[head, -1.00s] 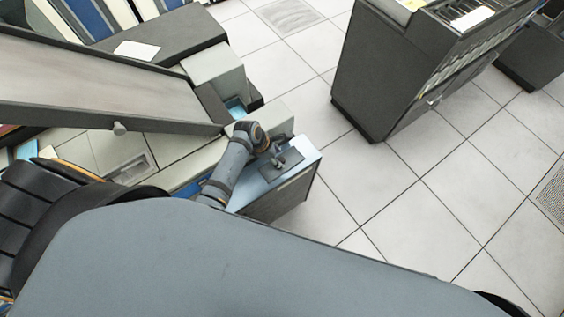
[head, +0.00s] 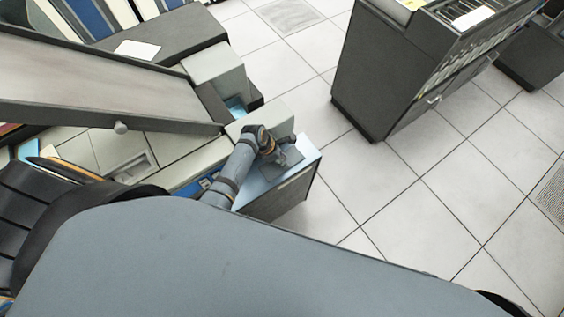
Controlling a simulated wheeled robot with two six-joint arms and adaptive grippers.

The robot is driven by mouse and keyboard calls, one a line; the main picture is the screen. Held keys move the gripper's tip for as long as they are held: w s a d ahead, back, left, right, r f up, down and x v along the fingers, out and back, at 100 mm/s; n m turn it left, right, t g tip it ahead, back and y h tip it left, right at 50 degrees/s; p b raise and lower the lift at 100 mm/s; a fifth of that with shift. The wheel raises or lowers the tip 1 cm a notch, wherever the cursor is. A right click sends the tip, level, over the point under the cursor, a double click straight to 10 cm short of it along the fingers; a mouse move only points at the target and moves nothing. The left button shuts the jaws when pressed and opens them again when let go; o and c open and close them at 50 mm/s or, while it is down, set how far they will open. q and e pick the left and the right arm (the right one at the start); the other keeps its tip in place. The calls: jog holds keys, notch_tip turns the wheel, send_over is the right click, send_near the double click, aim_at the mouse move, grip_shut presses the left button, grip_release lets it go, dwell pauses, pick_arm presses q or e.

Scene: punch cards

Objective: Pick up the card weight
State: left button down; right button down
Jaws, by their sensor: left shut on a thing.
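The card weight (head: 290,158) is a small dark grey plate at the right end of the light-coloured machine, in the middle of the head view. My left arm reaches to it from the lower left. My left gripper (head: 277,154) is at the top of the card weight and is shut on it. The gripper hides part of the weight, and its fingertips are small in the picture. I cannot tell whether the weight touches the surface under it. My right gripper is not in view.
The machine's blue-grey end top (head: 306,152) surrounds the weight. A long sloping grey panel (head: 120,88) with a round knob stands to the left. A dark cabinet (head: 385,75) with card racks stands at the upper right. Open tiled floor (head: 350,190) lies to the right.

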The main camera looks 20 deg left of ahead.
pick_arm(q)
jog(key=shift+w+r, duration=0.1)
jog(key=shift+r, duration=0.45)
jog(key=s+a+r+b, duration=0.1)
jog(key=s+a+r, duration=0.1)
jog(key=s+r, duration=1)
jog(key=shift+s+a, duration=0.4)
jog(key=shift+s, duration=0.55)
